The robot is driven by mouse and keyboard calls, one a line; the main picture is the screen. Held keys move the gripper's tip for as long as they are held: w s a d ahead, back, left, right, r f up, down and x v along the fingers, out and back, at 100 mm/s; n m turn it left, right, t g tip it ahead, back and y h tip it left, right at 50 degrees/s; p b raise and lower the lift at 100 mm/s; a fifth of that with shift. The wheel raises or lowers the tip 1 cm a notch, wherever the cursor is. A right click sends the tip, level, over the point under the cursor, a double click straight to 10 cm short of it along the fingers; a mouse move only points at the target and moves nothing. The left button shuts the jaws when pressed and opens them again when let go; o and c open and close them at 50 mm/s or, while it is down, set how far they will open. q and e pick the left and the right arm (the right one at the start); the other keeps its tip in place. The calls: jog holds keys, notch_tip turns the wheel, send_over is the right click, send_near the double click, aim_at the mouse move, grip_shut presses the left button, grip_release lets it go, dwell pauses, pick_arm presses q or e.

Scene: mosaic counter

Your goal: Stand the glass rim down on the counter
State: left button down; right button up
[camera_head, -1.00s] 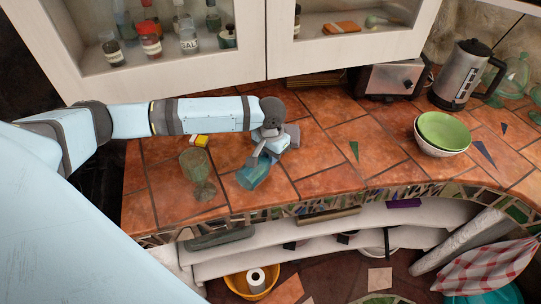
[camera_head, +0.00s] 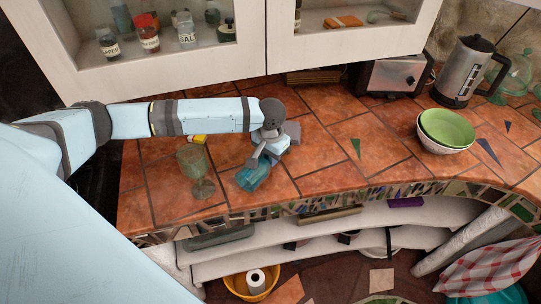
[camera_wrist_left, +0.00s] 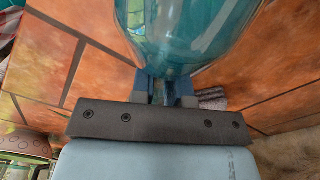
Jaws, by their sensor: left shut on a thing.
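A translucent teal glass (camera_head: 252,179) is held tilted at the front part of the tiled counter (camera_head: 330,172), near its front edge. My left gripper (camera_head: 264,159) is shut on it. In the left wrist view the glass (camera_wrist_left: 185,30) fills the top middle, and the gripper fingers (camera_wrist_left: 165,90) meet it at its near side. I cannot tell whether the glass touches the counter, nor which end is its rim. My right gripper is not in view.
A green stemmed goblet (camera_head: 194,162) stands close left of the held glass, with a small yellow item (camera_head: 198,139) behind it. A grey block (camera_head: 293,132) lies behind the gripper. Stacked bowls (camera_head: 445,130), a kettle (camera_head: 465,73) and a toaster (camera_head: 393,76) are right. The middle counter is clear.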

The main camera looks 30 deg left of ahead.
pick_arm(q)
jog(key=shift+f, duration=0.45)
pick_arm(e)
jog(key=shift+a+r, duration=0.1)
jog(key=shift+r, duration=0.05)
pick_arm(q)
jog(key=c, duration=1)
grip_release()
jog(key=shift+c, duration=0.2)
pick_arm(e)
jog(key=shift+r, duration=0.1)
pick_arm(q)
notch_tip(320, 180, up, 3)
jog(key=p, duration=0.4)
jog(key=shift+r, duration=0.15)
notch_tip(320, 180, up, 4)
jog(key=p, duration=0.5)
jog(key=shift+r, duration=0.1)
jog(key=shift+r+p, duration=0.2)
jog(key=shift+p, duration=0.15)
jog(key=shift+r, duration=1)
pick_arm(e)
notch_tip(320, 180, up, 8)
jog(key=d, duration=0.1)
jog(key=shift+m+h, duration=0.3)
